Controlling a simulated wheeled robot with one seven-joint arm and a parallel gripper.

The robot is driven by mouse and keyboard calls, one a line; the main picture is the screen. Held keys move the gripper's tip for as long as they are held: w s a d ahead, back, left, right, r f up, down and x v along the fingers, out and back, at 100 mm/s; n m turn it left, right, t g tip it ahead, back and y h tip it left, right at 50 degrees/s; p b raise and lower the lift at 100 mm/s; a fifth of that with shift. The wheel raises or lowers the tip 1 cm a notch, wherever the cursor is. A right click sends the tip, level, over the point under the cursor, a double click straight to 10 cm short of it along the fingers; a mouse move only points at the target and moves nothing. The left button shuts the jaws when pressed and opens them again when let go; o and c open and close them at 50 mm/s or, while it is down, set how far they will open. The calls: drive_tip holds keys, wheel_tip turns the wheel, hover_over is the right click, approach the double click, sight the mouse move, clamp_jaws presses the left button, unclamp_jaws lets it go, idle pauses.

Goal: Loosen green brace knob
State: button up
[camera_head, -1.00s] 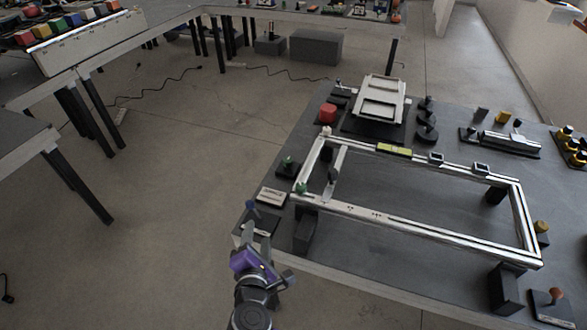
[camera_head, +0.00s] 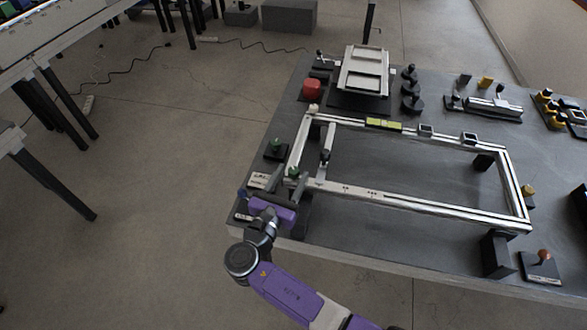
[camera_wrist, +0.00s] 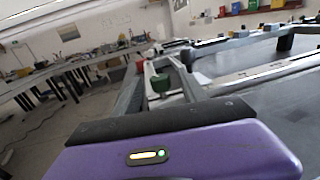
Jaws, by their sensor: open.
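A green knob (camera_head: 293,172) sits on the near left corner of the white metal frame (camera_head: 400,203). In the wrist view the green knob (camera_wrist: 160,84) appears between my two grey fingers, with a gap on each side. My purple gripper (camera_head: 290,181) is open at that corner, its fingers reaching toward the frame on either side of the knob. I cannot tell whether a finger touches it. A diagonal brace (camera_head: 326,150) with a dark knob (camera_head: 325,156) lies inside the frame's left end.
Another green knob (camera_head: 277,144) stands on a dark block left of the frame. A red knob (camera_head: 543,255) on a plate is at the right front. The frame's inside is mostly clear.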

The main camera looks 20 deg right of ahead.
drive_tip(key=shift+x, duration=1.15)
clamp_jaws()
